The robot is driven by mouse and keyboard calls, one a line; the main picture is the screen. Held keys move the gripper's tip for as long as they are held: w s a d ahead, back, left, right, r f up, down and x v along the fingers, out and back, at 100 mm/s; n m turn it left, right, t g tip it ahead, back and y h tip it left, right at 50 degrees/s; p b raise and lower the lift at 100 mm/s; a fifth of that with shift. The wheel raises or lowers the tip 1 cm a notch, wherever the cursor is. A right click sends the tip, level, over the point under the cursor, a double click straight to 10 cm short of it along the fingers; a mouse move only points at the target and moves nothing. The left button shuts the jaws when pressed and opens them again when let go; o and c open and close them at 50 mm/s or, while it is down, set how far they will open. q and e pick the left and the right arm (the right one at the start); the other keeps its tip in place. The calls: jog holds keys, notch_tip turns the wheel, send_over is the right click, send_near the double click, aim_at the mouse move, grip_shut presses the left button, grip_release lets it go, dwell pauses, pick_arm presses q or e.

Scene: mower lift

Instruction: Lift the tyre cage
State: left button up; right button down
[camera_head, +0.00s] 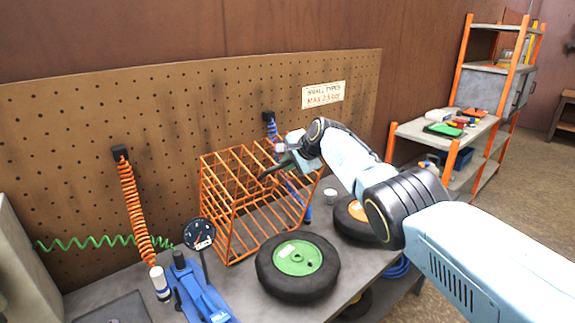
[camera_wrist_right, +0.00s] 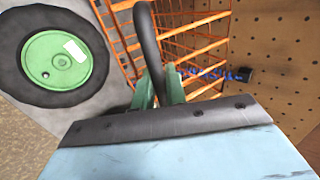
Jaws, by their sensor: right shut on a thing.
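The orange wire tyre cage (camera_head: 232,205) is on the grey bench against the pegboard, and no tyre shows inside it. I cannot tell whether its base fully touches the bench. My right gripper (camera_head: 285,163) reaches in from the right to the top of the cage and is shut on a dark curved handle (camera_head: 268,173). In the right wrist view the handle (camera_wrist_right: 147,38) runs up from between the fingers (camera_wrist_right: 158,88), with the orange cage bars (camera_wrist_right: 195,45) behind it. My left gripper is not in view.
A green-hubbed tyre (camera_head: 297,262) lies in front of the cage, and an orange-hubbed tyre (camera_head: 352,222) lies to its right. A gauge (camera_head: 199,234) and blue tool (camera_head: 198,290) stand at the left. An orange coiled hose (camera_head: 134,205) hangs by the pegboard (camera_head: 70,130).

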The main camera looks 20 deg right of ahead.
jog(key=shift+f, duration=0.1)
jog(key=c, duration=1.5)
grip_release()
jog(key=shift+s+d+r+p, duration=0.1)
jog(key=shift+s+r+p, duration=0.05)
jog(key=shift+r+p, duration=0.25)
jog(key=shift+p+v, duration=0.7)
jog(key=shift+v, duration=0.2)
jog(key=b+v, duration=0.1)
jog(key=v, duration=0.9)
jog(key=shift+s+r, duration=0.15)
jog(key=shift+s, duration=0.25)
jog(key=shift+d, duration=0.1)
